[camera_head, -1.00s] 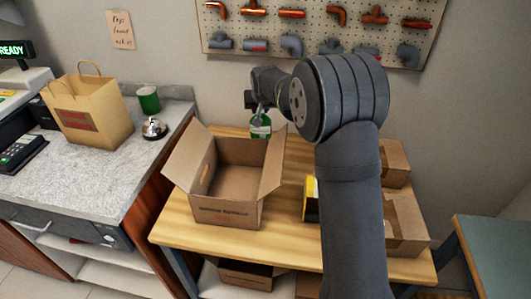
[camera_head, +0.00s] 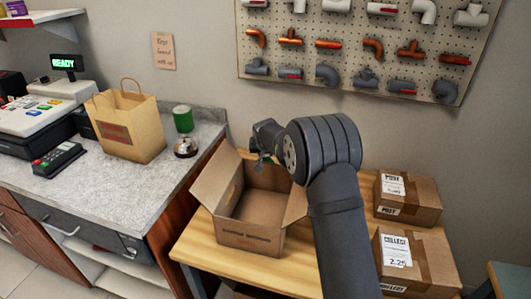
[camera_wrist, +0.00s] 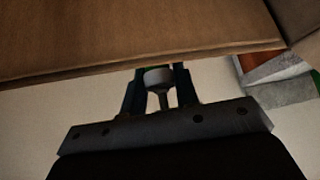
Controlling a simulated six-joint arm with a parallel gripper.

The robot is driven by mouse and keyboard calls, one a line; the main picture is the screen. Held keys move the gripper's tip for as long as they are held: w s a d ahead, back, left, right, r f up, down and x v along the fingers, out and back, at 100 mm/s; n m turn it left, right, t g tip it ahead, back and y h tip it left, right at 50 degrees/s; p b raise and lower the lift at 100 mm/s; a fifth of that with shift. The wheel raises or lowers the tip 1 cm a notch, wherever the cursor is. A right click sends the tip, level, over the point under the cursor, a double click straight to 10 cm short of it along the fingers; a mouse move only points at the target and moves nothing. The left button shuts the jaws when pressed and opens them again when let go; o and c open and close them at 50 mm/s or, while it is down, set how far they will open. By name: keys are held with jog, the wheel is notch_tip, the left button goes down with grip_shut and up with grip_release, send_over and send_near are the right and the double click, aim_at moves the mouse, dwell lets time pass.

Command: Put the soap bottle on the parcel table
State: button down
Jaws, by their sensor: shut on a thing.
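My gripper (camera_head: 262,158) is at the back edge of the open cardboard box, close to its raised flaps. In the wrist view my gripper (camera_wrist: 158,88) is shut on the soap bottle, of which a pale, round-topped part (camera_wrist: 158,76) shows between the fingers. I cannot tell whether the bottle touches the box.
The open box (camera_head: 248,238) has flaps spread outward. Two closed parcels (camera_head: 408,212) (camera_head: 432,250) sit at the table's right. At left, the counter (camera_head: 95,190) holds a paper bag (camera_head: 128,135), green cup (camera_head: 183,118) and bell (camera_head: 186,147). A pegboard (camera_head: 350,70) hangs behind.

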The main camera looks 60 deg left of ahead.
jog(key=c, duration=1.1)
grip_release()
jog(key=shift+f, duration=0.1)
jog(key=shift+d+r, duration=0.1)
jog(key=shift+r, duration=0.25)
jog(key=v, duration=1.1)
jog(key=shift+s+d+r, duration=0.15)
jog(key=shift+r, duration=0.05)
jog(key=shift+f, duration=0.1)
